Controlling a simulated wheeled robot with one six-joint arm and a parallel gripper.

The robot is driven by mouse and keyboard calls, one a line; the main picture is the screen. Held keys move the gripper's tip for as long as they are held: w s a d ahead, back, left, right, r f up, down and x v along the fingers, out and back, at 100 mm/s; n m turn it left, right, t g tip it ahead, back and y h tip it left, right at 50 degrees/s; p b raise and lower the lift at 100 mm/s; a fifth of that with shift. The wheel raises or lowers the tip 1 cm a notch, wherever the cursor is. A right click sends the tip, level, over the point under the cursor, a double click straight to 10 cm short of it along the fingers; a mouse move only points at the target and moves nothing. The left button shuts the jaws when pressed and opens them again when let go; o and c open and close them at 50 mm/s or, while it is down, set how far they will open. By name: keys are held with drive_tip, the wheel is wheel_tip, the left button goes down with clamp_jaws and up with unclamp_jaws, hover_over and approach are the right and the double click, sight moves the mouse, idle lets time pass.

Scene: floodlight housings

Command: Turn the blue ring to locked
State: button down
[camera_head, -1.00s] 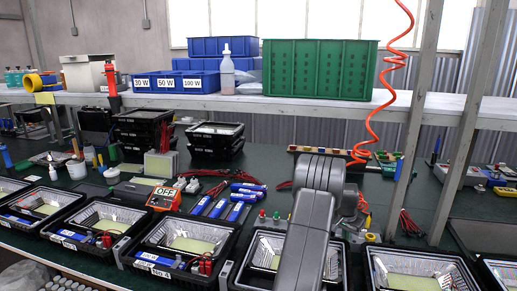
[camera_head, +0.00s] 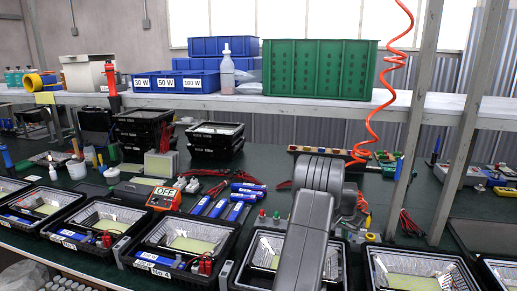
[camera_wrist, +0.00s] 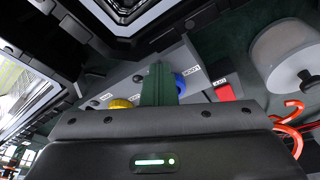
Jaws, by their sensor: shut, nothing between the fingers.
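In the wrist view, the blue ring (camera_wrist: 180,84) sits on a grey panel (camera_wrist: 203,82) beside a small white label. Its left part is hidden behind my gripper (camera_wrist: 157,75), whose dark green fingers are shut with nothing held. The fingers overlap the ring's left edge in the picture; I cannot tell whether they touch it. The label's lettering and the ring's setting are too small to read surely. In the head view, my arm covers the ring and the gripper.
A yellow ring (camera_wrist: 120,103) lies left of my fingers and a red part (camera_wrist: 224,90) right of the blue ring, on the same panel. A white round-topped object (camera_wrist: 288,55) and an orange coiled hose stand to the right. Black floodlight housings (camera_head: 185,240) line the bench front.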

drive_tip(key=shift+w+a, duration=0.2)
drive_tip(key=shift+w+a+b, duration=0.3)
drive_tip(key=shift+w+a, duration=0.05)
drive_tip(key=shift+a, duration=0.05)
drive_tip(key=shift+w+a, duration=0.15)
drive_tip(key=shift+w, duration=0.2)
drive_tip(key=shift+a, duration=0.2)
drive_tip(key=shift+s+a, duration=0.15)
drive_tip(key=shift+a, duration=0.1)
drive_tip(key=shift+r+p, duration=1.45)
drive_tip(key=shift+r, duration=1.6)
